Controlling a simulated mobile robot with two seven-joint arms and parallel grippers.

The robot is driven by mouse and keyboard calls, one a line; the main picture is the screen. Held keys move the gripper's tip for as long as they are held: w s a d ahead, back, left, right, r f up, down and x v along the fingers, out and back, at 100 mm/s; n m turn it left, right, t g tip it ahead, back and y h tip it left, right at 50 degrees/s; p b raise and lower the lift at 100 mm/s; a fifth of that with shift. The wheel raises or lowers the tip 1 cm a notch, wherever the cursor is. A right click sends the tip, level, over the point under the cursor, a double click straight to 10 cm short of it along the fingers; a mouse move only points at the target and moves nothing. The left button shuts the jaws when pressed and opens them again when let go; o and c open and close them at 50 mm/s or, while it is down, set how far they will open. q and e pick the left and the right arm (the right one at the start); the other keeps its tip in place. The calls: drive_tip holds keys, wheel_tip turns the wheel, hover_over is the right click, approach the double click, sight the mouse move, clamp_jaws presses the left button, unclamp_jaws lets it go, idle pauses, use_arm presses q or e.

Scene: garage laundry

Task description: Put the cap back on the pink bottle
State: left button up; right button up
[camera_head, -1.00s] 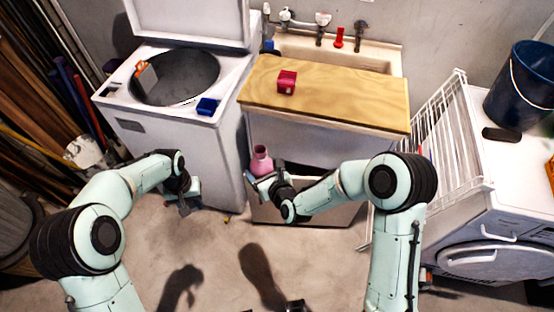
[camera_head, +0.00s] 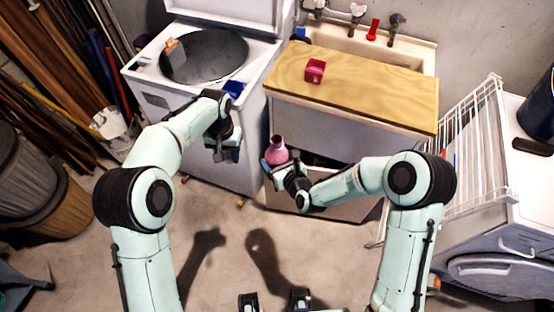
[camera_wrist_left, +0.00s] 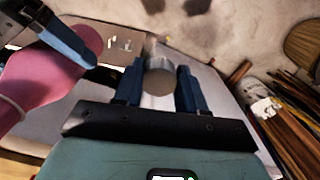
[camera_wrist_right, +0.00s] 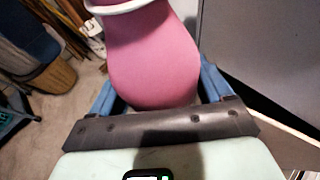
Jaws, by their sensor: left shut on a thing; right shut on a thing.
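The pink bottle (camera_head: 278,153) is about upright in front of the sink cabinet, its uncapped neck up. It fills much of the right wrist view (camera_wrist_right: 152,55), a white ring around its neck. My right gripper (camera_head: 272,167) is shut on its body; the fingertips are partly hidden behind it. My left gripper (camera_head: 228,154) is left of the bottle, apart from it. In the left wrist view it is shut on a small grey round cap (camera_wrist_left: 160,80). The bottle also shows at the left of that view (camera_wrist_left: 45,75).
The open-lidded washer (camera_head: 150,75) stands behind my left gripper, with a blue box (camera_head: 233,88) on its edge. A white rack (camera_head: 475,160) is at right. The floor in front is clear.

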sight(276, 141)
drive_tip(key=shift+r, duration=0.1)
use_arm(q)
drive_tip(key=d+r+m, duration=0.1)
drive_tip(key=d+r, duration=0.3)
drive_tip(key=d+r+m, duration=0.1)
drive_tip(key=d+r, duration=0.4)
drive_tip(key=d+r+m, duration=0.1)
drive_tip(key=d+r, duration=0.3)
drive_tip(key=shift+d+r+m, duration=0.3)
drive_tip(key=shift+m, duration=0.1)
drive_tip(key=shift+s+d+r, duration=0.2)
drive_tip(key=shift+d+r, duration=0.15)
drive_tip(key=shift+r, duration=0.05)
drive_tip(key=shift+f, duration=0.1)
drive_tip(key=shift+f, duration=1.95)
drive_tip(key=shift+f, duration=0.9)
drive_tip(key=shift+f, duration=0.55)
